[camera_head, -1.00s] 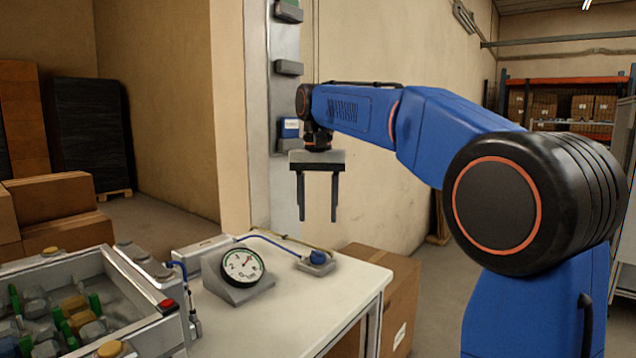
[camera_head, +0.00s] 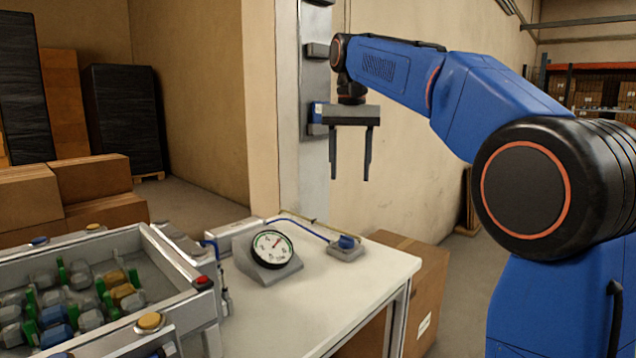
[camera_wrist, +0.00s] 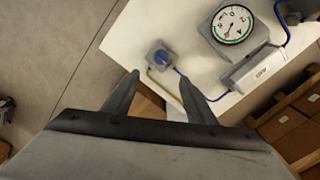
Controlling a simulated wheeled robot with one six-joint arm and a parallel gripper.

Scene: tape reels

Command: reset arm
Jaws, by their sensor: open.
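My gripper (camera_head: 351,178) hangs from my blue arm in the head view, fingers pointing down. It is open and empty, with a clear gap between its two straight dark fingers. It is in the air above and beyond the right part of the white table (camera_head: 320,300), touching nothing. In the wrist view my gripper (camera_wrist: 158,82) also shows with its fingers apart and nothing between them. The table's edge and floor lie below it.
A round pressure gauge (camera_head: 272,248) on a grey stand and a small blue-topped valve block (camera_head: 346,247) sit on the table. A metal tray (camera_head: 165,262) with several coloured parts is at left. A cardboard box (camera_head: 425,290) stands beside the table. A wall column (camera_head: 315,190) rises behind.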

